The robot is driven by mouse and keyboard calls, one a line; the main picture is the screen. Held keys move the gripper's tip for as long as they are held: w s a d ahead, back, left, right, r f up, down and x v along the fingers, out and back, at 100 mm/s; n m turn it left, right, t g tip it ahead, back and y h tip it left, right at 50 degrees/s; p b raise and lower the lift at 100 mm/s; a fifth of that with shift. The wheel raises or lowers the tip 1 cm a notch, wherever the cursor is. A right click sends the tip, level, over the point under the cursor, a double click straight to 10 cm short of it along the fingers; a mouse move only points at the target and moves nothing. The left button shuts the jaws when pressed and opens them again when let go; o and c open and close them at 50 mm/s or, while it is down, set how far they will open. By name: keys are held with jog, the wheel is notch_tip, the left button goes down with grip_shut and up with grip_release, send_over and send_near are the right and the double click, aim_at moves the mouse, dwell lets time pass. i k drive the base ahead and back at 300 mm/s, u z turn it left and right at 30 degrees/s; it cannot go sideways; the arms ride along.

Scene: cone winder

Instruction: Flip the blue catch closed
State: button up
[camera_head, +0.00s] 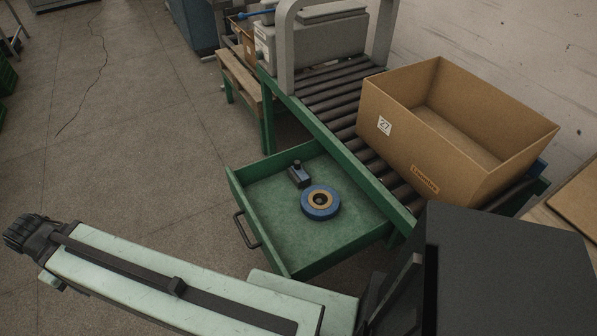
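A slim blue lever (256,14) sticks out to the left from the grey machine housing (318,38) at the top of the view. It may be the blue catch; it is small here, and I cannot tell whether it is open or closed. My pale green arm (165,280) reaches across the lower left and ends in a dark ribbed part. No gripper fingers show. My arm is well apart from the lever, with floor and an open drawer between them.
The green drawer (262,248) is pulled open, holding a blue tape roll (320,202) and a small dark device (299,175). A cardboard box (400,138) sits on the roller conveyor (335,88). A wooden bench (238,75) stands left of it. Floor on the left is mostly clear.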

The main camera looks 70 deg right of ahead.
aim_at(302, 175)
jog(key=z, duration=0.85)
jog(key=k, duration=0.7)
jog(key=u, duration=0.55)
jog(key=i, duration=1)
jog(key=z, duration=0.05)
